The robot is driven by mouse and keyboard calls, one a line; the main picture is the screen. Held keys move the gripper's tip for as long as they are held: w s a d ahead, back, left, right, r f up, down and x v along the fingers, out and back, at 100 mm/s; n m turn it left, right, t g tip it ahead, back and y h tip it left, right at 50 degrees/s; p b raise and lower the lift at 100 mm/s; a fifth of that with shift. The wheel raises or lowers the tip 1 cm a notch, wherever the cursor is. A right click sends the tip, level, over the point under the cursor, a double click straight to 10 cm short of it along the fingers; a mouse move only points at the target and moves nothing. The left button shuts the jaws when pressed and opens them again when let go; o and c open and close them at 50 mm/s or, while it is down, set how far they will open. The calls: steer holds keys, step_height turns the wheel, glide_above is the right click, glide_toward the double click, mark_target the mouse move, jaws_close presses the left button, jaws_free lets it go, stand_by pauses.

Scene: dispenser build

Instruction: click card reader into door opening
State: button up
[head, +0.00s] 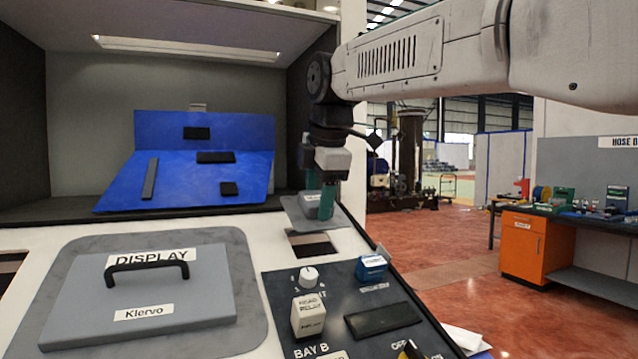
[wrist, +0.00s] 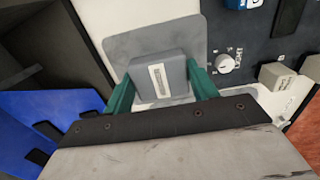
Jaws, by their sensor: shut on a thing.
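My gripper (head: 322,200) is shut on a small grey block with a white label, which I take for the card reader (head: 311,201). In the wrist view the card reader (wrist: 159,80) sits between the two teal fingers (wrist: 162,92). A wider flat grey plate (wrist: 128,40) shows behind it, tilted in the head view (head: 330,222); it looks like part of the reader. In the head view a dark rectangular opening (head: 312,244) lies in the white panel just below and in front of the plate. In the wrist view I cannot make out the opening. The label is too small to read.
A black control panel with a knob (head: 308,275), white relay block (head: 309,314) and blue block (head: 371,267) lies in front. The grey DISPLAY lid (head: 140,312) with a handle is at left. A blue tray (head: 185,182) with dark pieces stands behind. An orange-fronted bench (head: 531,247) is far right.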

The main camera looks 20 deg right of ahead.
steer(key=shift+x, duration=2.95)
steer(key=shift+w+f, duration=0.1)
steer(key=shift+f, duration=0.2)
steer(key=o, duration=1.5)
steer(key=shift+o, duration=0.2)
steer(key=shift+r, duration=0.1)
steer(key=shift+v, duration=2.9)
steer(key=shift+d, duration=0.1)
